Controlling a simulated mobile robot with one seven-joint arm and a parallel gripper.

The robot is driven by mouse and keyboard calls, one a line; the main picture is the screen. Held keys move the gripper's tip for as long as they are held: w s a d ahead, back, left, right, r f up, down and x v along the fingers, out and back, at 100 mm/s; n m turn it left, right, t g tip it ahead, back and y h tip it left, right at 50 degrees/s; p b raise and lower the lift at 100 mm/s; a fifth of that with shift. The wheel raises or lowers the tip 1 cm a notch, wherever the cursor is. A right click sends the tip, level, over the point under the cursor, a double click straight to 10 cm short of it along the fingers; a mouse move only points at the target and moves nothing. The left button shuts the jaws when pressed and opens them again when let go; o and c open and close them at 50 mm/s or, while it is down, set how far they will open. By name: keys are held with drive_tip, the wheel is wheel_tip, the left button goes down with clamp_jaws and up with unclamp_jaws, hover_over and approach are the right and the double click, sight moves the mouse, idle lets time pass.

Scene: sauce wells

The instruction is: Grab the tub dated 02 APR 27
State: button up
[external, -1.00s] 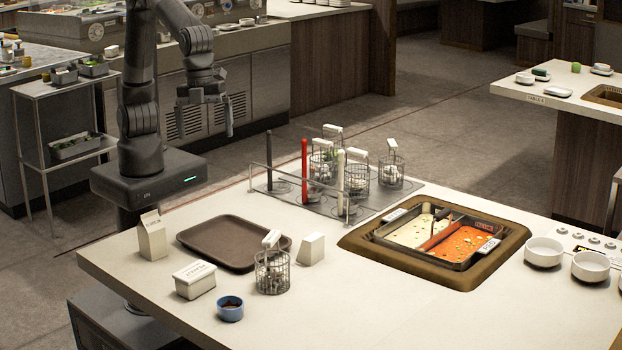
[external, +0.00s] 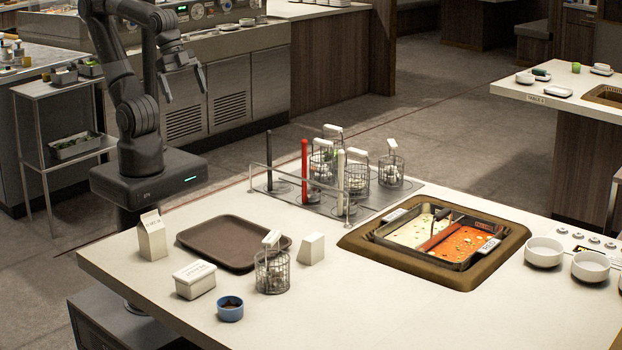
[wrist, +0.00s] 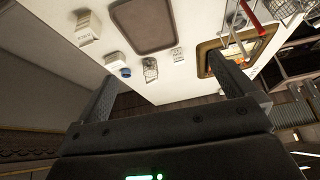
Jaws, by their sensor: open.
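A white lidded tub (external: 195,279) stands on the near left of the counter, with dark print on its label too small to read. I cannot tell whether it says 02 APR 27. It also shows in the wrist view (wrist: 116,62), beside the blue cup. My gripper (external: 185,92) is open and empty, raised high behind the counter's left part, well away from the tub. In the wrist view its two fingers (wrist: 165,72) stand wide apart with nothing held between them.
Around the tub are a white carton (external: 152,237), a brown tray (external: 215,248), a blue cup (external: 230,309), a wire basket (external: 272,275) and a white wedge-shaped block (external: 311,249). Right of them are a rack of baskets (external: 375,203) and sunken sauce wells (external: 480,243). The counter's front middle is clear.

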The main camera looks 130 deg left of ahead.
drive_tip(key=shift+s+a+f+n, duration=0.2)
drive_tip(key=shift+s+f+n, duration=0.15)
drive_tip(key=shift+s, duration=0.35)
drive_tip(key=w+d+r+g, duration=0.15)
drive_tip(key=w+d, duration=0.25)
drive_tip(key=w, duration=0.8)
drive_tip(key=g, duration=0.4)
hover_over(194, 270)
drive_tip(key=shift+n, duration=0.45)
drive_tip(key=f, duration=2.4)
drive_tip(key=shift+w+a+f, duration=0.2)
drive_tip(key=shift+a+f, duration=0.05)
drive_tip(key=shift+f, duration=0.05)
drive_tip(key=f, duration=1.1)
drive_tip(key=shift+s+d, duration=0.2)
drive_tip(key=shift+r, duration=0.1)
